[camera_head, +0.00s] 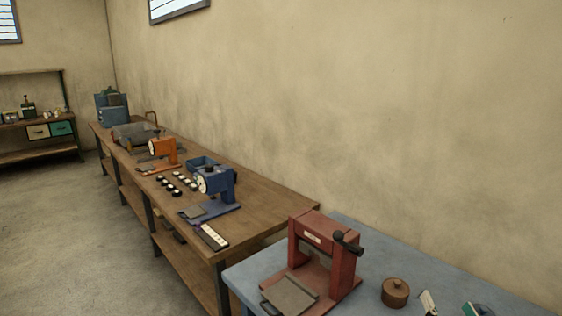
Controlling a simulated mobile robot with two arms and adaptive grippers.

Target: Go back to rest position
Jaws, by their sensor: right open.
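Neither of my grippers can be made out in the head view, and no arm of mine shows over the benches. The head view looks along a wooden workbench (255,203) and a blue-topped table (376,243) beside the wall. A red press (341,265) with a black handle stands on the blue table, with a grey plate (290,296) at its front.
A blue machine (222,186), an orange machine (164,151) and several small dark rolls stand on the wooden bench. A round brown lidded pot (395,292) sits right of the press. A shelf (40,123) stands at the far left. The floor (75,235) at left is clear.

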